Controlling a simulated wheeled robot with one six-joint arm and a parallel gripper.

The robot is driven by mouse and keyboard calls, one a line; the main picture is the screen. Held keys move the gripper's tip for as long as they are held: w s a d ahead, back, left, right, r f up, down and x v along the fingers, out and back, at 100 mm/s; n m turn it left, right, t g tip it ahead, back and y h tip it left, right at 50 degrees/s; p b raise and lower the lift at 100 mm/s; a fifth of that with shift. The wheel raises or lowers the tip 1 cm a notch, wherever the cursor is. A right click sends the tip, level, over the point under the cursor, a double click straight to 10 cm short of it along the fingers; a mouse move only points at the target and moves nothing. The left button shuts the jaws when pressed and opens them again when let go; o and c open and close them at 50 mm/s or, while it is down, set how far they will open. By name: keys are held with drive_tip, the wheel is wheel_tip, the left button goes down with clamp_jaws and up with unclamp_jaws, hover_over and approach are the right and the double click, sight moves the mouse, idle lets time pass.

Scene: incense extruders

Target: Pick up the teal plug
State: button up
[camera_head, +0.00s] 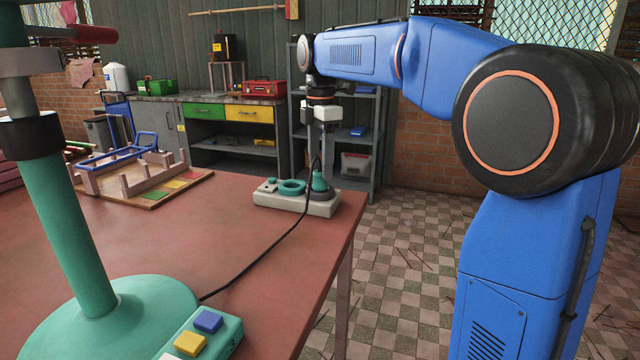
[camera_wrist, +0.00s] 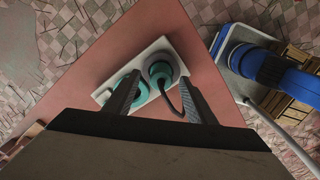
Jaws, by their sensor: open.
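The teal plug (camera_head: 320,184) stands upright at the right end of a pale socket block (camera_head: 290,205) on the red table. A black cord runs from it. My gripper (camera_head: 320,138) hangs above the plug, pointing down, and seems apart from it. In the wrist view the plug (camera_wrist: 161,69) shows just beyond and between the two spread fingertips of my gripper (camera_wrist: 160,80). The jaws are open and empty. A teal ring socket (camera_head: 291,187) sits left of the plug on the block; my left finger partly hides it in the wrist view.
The black cord (camera_head: 255,262) crosses the table to a teal round-based stand (camera_head: 120,318) at the front left. A wooden board with a blue frame (camera_head: 135,175) lies at the back left. The table's right edge is close to the block. Bare tabletop lies in the middle.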

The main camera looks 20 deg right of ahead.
sight(320, 171)
drive_tip(key=shift+s+a+f, duration=0.1)
drive_tip(key=shift+f, duration=1.75)
drive_tip(key=shift+c, duration=0.5)
drive_tip(key=c, duration=1.1)
